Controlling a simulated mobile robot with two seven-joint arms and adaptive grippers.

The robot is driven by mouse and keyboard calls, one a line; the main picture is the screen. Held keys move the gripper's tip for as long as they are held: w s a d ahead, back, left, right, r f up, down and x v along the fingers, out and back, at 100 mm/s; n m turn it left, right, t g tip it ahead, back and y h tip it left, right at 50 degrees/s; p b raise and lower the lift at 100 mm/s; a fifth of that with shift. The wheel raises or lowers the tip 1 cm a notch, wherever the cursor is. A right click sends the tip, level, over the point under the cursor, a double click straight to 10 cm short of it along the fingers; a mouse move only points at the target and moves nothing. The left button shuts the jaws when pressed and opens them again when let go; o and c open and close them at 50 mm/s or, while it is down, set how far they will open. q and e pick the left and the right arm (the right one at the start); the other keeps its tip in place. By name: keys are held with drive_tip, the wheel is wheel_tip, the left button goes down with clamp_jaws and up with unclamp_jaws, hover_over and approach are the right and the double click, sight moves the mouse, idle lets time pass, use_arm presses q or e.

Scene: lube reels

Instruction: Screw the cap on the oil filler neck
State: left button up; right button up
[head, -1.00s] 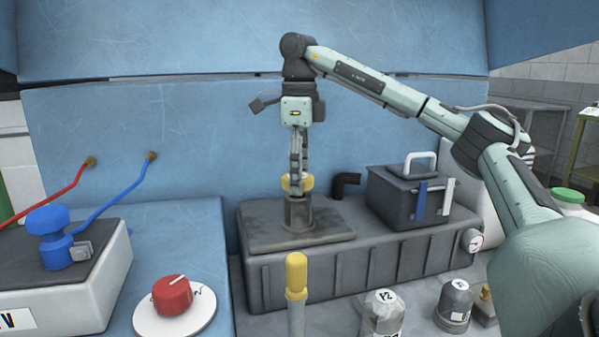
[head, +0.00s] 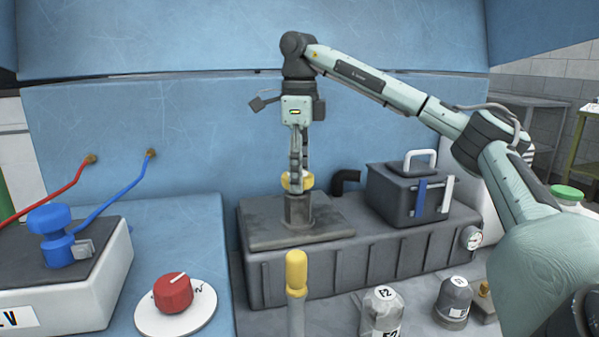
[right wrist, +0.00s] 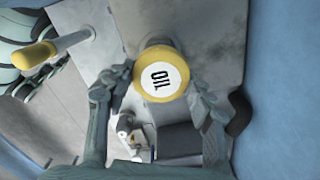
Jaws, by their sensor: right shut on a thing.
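The yellow cap (head: 297,182) sits at the top of the grey oil filler neck (head: 299,211) on the dark tank. In the right wrist view the cap (right wrist: 160,79) shows a white disc marked OIL. My right gripper (head: 297,182) points straight down and is shut on the cap, with one finger on each side of it. In the right wrist view the neck is mostly hidden beneath the cap. I cannot tell how far the cap sits down on the neck. My left gripper is not in view.
A yellow-topped dipstick (head: 296,274) stands in front of the tank (head: 370,260). A dark lidded box (head: 408,195) and a black elbow pipe (head: 343,181) are right of the neck. Grey filters (head: 382,312) stand at the front right. A red knob (head: 173,293) is at the front left.

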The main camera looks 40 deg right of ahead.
idle(0.4)
drive_tip(key=shift+f, duration=0.6)
idle(0.9)
drive_tip(key=m+p, duration=0.1)
drive_tip(key=m, duration=0.1)
drive_tip(key=shift+r+m, duration=0.15)
drive_tip(key=shift+m, duration=0.15)
drive_tip(key=m, duration=0.2)
drive_tip(key=shift+a+m+p, duration=0.1)
drive_tip(key=shift+m+p, duration=0.2)
drive_tip(key=shift+p, duration=0.05)
